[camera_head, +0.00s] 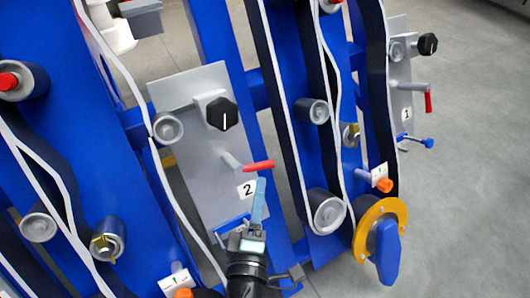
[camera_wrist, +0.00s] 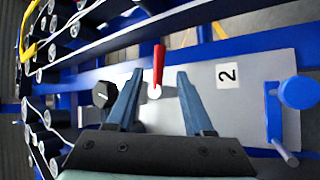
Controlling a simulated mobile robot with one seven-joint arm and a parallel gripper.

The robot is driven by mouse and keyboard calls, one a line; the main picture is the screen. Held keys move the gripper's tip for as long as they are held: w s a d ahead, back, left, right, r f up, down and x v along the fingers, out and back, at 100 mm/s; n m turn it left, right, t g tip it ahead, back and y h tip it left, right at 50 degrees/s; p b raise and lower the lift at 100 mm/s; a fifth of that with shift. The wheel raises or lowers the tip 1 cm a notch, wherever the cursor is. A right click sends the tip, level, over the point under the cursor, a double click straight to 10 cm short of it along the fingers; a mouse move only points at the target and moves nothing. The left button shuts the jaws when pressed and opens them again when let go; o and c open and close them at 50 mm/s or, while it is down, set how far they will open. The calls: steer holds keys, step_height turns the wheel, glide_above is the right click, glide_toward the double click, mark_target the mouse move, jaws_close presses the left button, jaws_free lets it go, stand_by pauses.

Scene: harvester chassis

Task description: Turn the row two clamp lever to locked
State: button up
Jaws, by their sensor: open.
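The row two panel (camera_head: 190,92) is a grey plate with a "2" label (camera_head: 246,189); the label also shows in the wrist view (camera_wrist: 228,75). A red-handled lever (camera_head: 258,166) on a grey post sticks out of this plate, its handle pointing right in the head view. In the wrist view the red lever (camera_wrist: 158,62) lies between my fingertips, its handle pointing up. My gripper (camera_head: 260,182) is open just below the lever in the head view, a finger near the label. In the wrist view my gripper (camera_wrist: 160,73) straddles the lever; contact cannot be told.
A black knob (camera_head: 221,114) is above the lever on the same plate. A blue handle (camera_head: 232,224) is below the label, partly hidden by my gripper. Blue beams and rollers surround the plate. The row one panel (camera_head: 400,85) is at right. Grey floor (camera_head: 470,200) is clear.

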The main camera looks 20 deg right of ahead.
mark_target(257, 167)
steer(key=x, duration=1.1)
steer(key=shift+d+r, duration=0.1)
steer(key=shift+r, duration=0.05)
jaws_close()
stand_by(1.0)
